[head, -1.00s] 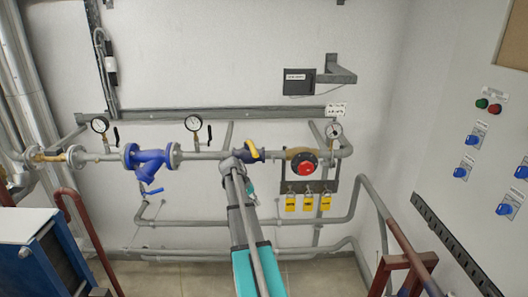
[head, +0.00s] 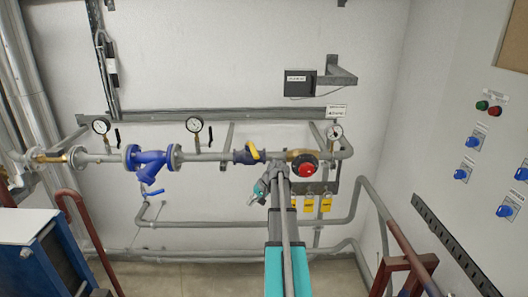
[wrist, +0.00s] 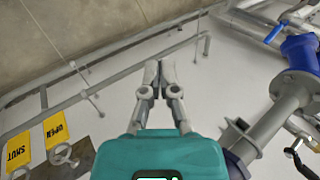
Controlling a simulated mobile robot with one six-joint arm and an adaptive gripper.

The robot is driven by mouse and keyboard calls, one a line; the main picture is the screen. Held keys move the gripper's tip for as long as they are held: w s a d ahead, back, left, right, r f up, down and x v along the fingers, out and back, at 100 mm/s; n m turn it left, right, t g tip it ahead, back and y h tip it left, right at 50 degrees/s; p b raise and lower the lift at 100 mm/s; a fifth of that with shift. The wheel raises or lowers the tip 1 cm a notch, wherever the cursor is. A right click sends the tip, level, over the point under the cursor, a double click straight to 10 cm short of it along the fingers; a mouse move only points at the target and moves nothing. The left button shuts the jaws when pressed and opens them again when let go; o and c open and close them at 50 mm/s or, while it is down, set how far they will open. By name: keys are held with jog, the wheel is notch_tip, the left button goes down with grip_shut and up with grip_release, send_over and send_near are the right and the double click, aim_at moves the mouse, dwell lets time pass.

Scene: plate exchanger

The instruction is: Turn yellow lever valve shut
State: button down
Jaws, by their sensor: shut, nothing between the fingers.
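The yellow lever (head: 254,150) sits on the dark blue valve body (head: 241,157) in the horizontal pipe, between the blue strainer and the red knob. The lever slants from upper left to lower right, across the pipe line. My gripper (head: 251,202) is below the valve and apart from the lever, its fingers pointing down and left. In the wrist view my gripper (wrist: 157,65) is shut and empty, with its fingertips together before the wall. The yellow lever does not show in the wrist view.
A red knob (head: 306,170) is just right of my arm. Yellow tags (head: 326,203) hang below it, one partly hidden by my arm. The blue strainer (head: 150,161) and gauges (head: 194,125) are to the left. Lower pipes (head: 180,229) run along the wall.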

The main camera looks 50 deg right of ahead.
jog(key=s+d+r+m+t+p, duration=0.1)
jog(key=s+d+r+m+t, duration=0.1)
jog(key=s+d+r+t, duration=0.1)
jog(key=s+d+r+m+t, duration=0.1)
jog(key=s+d+r+t, duration=0.2)
jog(key=d+r+t, duration=0.2)
jog(key=s+d+r+m+t+p, duration=0.1)
jog(key=s+d+r+m+t, duration=0.1)
jog(key=d+r, duration=0.6)
notch_tip(320, 180, up, 2)
jog(key=shift+s+d+r+m+t+p, duration=0.1)
jog(key=shift+s+d+m+t+p, duration=0.2)
jog(key=shift+s+t, duration=0.6)
jog(key=shift+w+a, duration=0.15)
jog(key=shift+w, duration=0.1)
send_near(252, 149)
jog(key=w+d, duration=0.4)
jog(key=w+a, duration=0.1)
jog(key=w+a+f, duration=0.1)
jog(key=a, duration=0.1)
